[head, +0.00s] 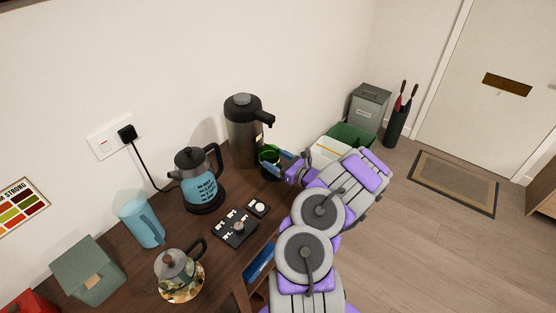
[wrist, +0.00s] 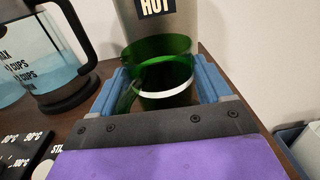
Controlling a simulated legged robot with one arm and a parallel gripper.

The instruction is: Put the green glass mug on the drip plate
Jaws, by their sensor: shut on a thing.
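The green glass mug (head: 267,156) is at the right end of the wooden table, in front of the dark flask with a spout (head: 244,138) and below that spout. My gripper (head: 279,164) reaches in from the right with its blue fingers at the mug. In the wrist view, the mug (wrist: 158,62) is upright between the two blue fingers of my gripper (wrist: 164,88), which is shut on it. The flask, labelled HOT (wrist: 185,20), stands right behind it.
A blue kettle (head: 200,186), a black panel with knobs (head: 235,227), a glass teapot (head: 177,268) and a blue pitcher (head: 141,220) stand left on the table (head: 222,262). Bins (head: 352,136) are on the floor beyond the table's right end. The floor farther right is open.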

